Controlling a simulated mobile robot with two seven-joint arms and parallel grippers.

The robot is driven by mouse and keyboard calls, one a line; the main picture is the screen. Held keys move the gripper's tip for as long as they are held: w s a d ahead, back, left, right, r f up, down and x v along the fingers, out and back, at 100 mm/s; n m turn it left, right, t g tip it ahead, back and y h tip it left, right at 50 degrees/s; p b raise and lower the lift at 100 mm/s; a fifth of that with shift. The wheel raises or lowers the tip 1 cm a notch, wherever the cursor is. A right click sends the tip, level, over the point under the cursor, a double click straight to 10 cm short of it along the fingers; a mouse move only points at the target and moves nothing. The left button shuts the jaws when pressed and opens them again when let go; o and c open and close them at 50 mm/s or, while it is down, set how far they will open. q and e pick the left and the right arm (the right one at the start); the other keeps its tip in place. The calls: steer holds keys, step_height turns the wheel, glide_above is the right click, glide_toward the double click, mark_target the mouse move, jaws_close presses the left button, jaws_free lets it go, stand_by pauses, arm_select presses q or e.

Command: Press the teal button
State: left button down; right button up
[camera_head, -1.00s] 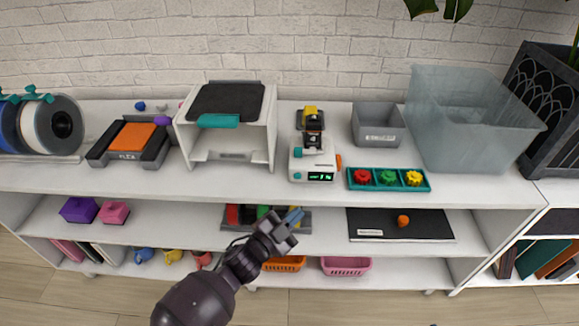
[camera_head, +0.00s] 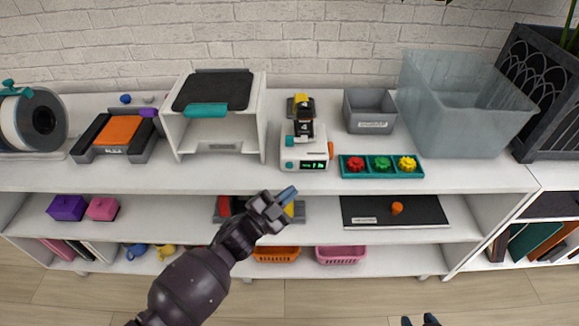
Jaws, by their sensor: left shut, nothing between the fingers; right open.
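A white scale-like device (camera_head: 305,150) with a green lit display stands on the top shelf near the middle. It carries two small teal round parts on its left side, an upper one (camera_head: 289,141) and a lower front one (camera_head: 289,165); I cannot tell for sure which is the button.
A teal tray (camera_head: 381,175) with red, green and yellow knobs lies right of the device. A white box (camera_head: 216,140) with a teal handle stands left. A grey bin (camera_head: 370,112) and a translucent tub (camera_head: 455,120) stand behind right. The shelf's front strip is clear.

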mark_target(288, 185)
arm_select(q)
steer(key=w+b, duration=0.1)
steer(key=w, duration=0.2)
steer(key=shift+w+f, duration=0.1)
steer(key=shift+f, duration=0.1)
steer(key=shift+w+r, duration=0.1)
steer(key=shift+w, duration=1)
steer(key=shift+r, duration=0.1)
stand_by(0.6)
steer(key=shift+w+b, duration=0.15)
steer(key=shift+b, duration=0.15)
steer(key=shift+w, duration=0.25)
